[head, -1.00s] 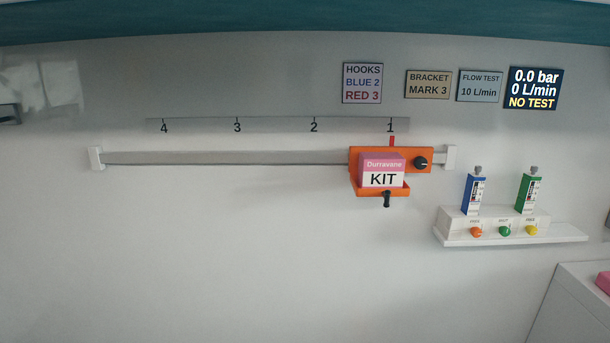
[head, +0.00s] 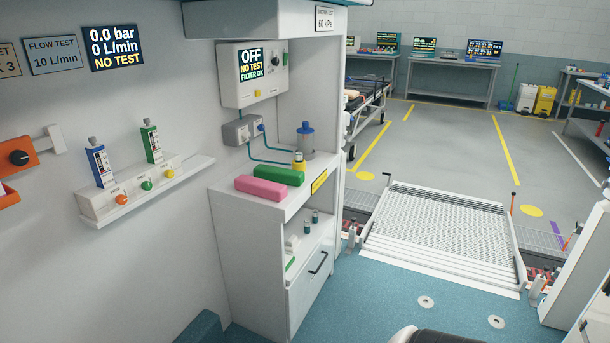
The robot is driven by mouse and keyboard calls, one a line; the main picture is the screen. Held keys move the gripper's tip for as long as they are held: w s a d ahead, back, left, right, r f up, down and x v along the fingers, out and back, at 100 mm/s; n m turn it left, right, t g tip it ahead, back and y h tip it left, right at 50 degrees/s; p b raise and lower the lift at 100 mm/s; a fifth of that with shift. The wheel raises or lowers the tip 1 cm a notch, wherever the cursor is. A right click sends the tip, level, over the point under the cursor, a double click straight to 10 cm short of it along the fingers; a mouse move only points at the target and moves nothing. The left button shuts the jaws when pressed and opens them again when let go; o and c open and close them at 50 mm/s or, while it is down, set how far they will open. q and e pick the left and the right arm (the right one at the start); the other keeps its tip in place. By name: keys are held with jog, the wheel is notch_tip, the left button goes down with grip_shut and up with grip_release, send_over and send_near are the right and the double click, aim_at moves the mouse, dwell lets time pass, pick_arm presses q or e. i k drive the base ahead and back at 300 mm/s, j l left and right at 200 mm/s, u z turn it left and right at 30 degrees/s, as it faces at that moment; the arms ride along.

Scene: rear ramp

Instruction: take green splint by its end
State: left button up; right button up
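A green block-like bar (head: 279,176), which looks like the green splint, lies flat on top of the white cabinet in the head view. A pink bar (head: 260,191) of similar shape lies in front of it and to its left, close beside it. Both long sides run roughly left to right. Neither of my grippers shows in this view. Nothing hides the green bar's right end; its left end lies close behind the pink bar.
The white cabinet (head: 248,231) has open shelves and a drawer. A grey-blue canister (head: 305,138) and a yellow-topped fitting (head: 298,162) with tubes stand behind the bars. A suction panel (head: 253,75) hangs above. The ramp (head: 440,230) and open floor lie to the right.

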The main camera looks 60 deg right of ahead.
aim_at(292, 177)
jog(key=z, duration=1.65)
jog(key=i+l, duration=0.1)
